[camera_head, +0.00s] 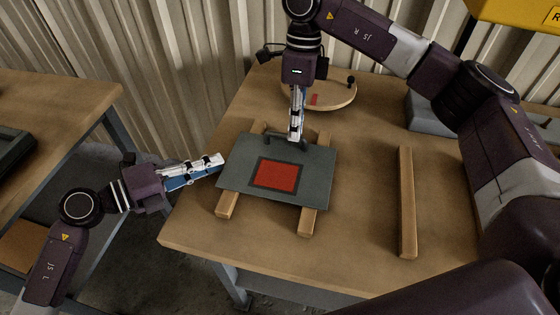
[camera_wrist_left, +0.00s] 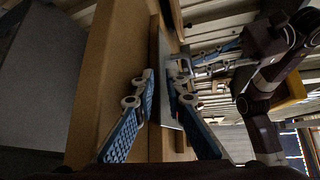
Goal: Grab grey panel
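The grey panel (camera_head: 321,178) has a red square (camera_head: 277,175) with a dark border in its middle. It lies across two wooden strips on the table. My left gripper (camera_head: 220,161) is at the panel's left edge, pointing right. In the left wrist view its fingers (camera_wrist_left: 162,74) are apart, with the panel's thin edge (camera_wrist_left: 167,105) close to the right-hand finger; I cannot tell whether it touches. My right gripper (camera_head: 295,138) points down at the panel's far edge, by a dark handle-like bar (camera_head: 270,136). Whether its fingers are closed on the bar is unclear.
The wooden table (camera_head: 360,215) carries a separate wooden strip (camera_head: 407,200) on the right. A round wooden board (camera_head: 335,97) with a small red mark and a black knob is behind the panel. A grey box (camera_head: 430,115) stands at the back right. Another table (camera_head: 55,100) is at left.

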